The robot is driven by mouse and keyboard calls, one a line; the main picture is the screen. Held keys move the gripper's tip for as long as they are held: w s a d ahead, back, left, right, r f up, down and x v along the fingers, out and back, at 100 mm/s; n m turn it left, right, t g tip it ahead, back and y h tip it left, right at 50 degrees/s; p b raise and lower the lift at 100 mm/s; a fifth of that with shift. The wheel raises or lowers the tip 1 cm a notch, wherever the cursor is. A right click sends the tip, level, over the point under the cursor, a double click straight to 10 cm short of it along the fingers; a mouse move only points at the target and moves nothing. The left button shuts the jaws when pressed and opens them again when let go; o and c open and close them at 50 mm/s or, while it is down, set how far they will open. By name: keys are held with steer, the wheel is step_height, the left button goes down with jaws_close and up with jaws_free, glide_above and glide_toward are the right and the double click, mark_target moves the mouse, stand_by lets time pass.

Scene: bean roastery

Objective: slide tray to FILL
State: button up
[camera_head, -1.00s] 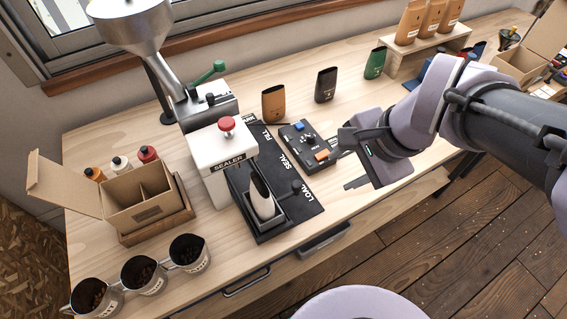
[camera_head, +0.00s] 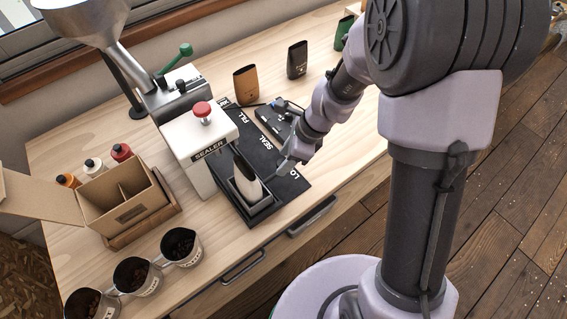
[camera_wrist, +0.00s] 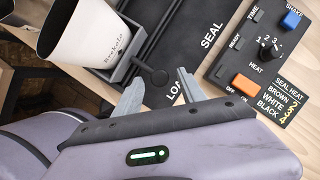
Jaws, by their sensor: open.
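The black tray (camera_head: 262,211) sits at the near end of the dark slide track, beside the LOAD lettering. It holds an upright, open-topped white bag (camera_head: 247,187), seen also in the wrist view (camera_wrist: 88,38). A short handle with a round black knob (camera_wrist: 158,77) sticks out from the tray's side. My gripper (camera_wrist: 160,80) is open, its two fingertips on either side of the knob; I cannot tell whether they touch it. In the head view my gripper (camera_head: 279,163) is low over the track, right of the bag. FILL (camera_head: 243,117) is at the track's far end, SEAL (camera_head: 266,143) midway.
A control panel (camera_wrist: 262,50) lies to the track's right. A cardboard box (camera_head: 126,196) and several metal cups (camera_head: 181,246) stand left. Pouches (camera_head: 246,84) stand beyond the panel.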

steer(key=shift+a+f, duration=0.2)
steer(key=shift+f, duration=0.4)
steer(key=shift+c, duration=0.2)
jaws_close()
stand_by(0.9)
